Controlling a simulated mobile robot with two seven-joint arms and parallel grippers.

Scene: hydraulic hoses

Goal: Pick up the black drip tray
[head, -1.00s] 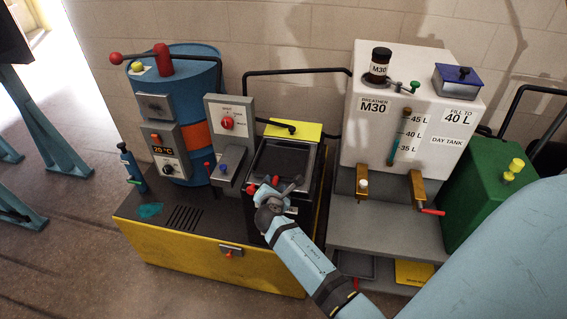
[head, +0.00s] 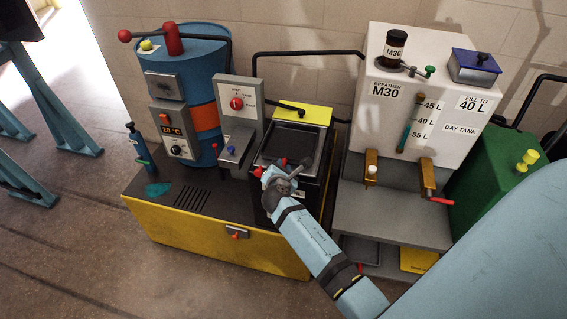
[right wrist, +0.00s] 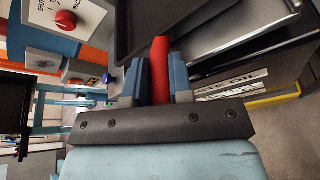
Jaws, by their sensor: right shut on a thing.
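A black shallow tray (head: 292,140) forms the top of a black box-shaped unit (head: 262,200) in the middle of the head view; its dark edge also shows at the top of the right wrist view (right wrist: 205,22). Another dark flat tray (head: 361,251) lies low under the white tank's stand. I cannot tell for sure which is the drip tray. My right gripper (head: 283,178) is at the front of the black unit. In the right wrist view its fingers (right wrist: 156,85) are shut on a red handle (right wrist: 160,62). My left gripper is not in view.
The blue barrel (head: 190,75) and grey switch box (head: 238,105) stand left of the black unit on a yellow-sided base (head: 205,240). The white tank (head: 420,100) and green container (head: 490,180) stand to the right. Open floor (head: 70,240) lies at the left.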

